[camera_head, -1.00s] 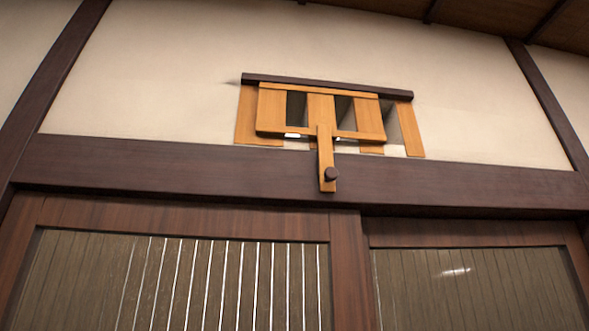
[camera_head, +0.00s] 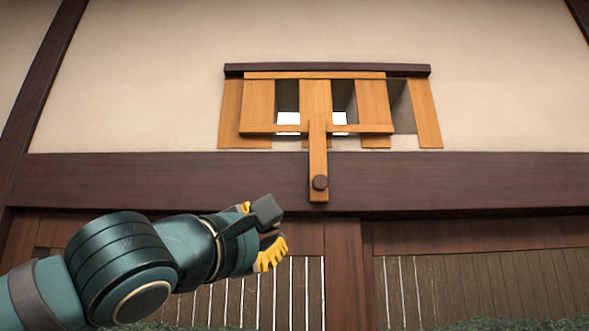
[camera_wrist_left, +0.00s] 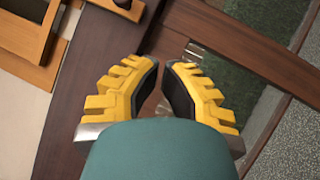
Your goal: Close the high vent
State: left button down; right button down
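The high vent has a fixed slatted frame (camera_head: 428,115) of light wood on the wall. A sliding slatted panel (camera_head: 257,105) sits in front of it. Dark gaps with bright patches show between the slats, so the vent is open. In the left wrist view, the yellow fingers (camera_wrist_left: 163,70) show a gap, and the handle's lower end (camera_wrist_left: 128,10) is at the top edge. My right gripper is out of view.
A dark beam (camera_head: 450,180) runs across the wall behind the handle. Below it are sliding doors with slatted panes (camera_head: 480,285). A dark rail (camera_head: 325,69) caps the vent. The wall on both sides is bare.

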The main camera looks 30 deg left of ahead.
pick_arm(q)
jog(key=s+a+r+n, duration=0.1)
jog(key=s+a+r, duration=0.2)
jog(key=s, duration=0.1)
jog(key=p, duration=0.2)
send_near(311, 185)
jog(key=shift+t, duration=0.4)
jog(key=w+a, duration=0.3)
jog(key=shift+w+f, duration=0.25)
jog(key=shift+w, duration=0.05)
jog(key=shift+w+d+r, duration=0.25)
jog(key=shift+w+d, duration=0.05)
jog(key=shift+d, duration=0.15)
jog(key=shift+w+d+r, duration=0.2)
jog(key=shift+w+d, duration=0.1)
jog(key=shift+d, duration=0.15)
jog(key=shift+w+d+r+h+b, duration=0.3)
jog(key=shift+d+h, duration=0.1)
jog(key=shift+d, duration=0.05)
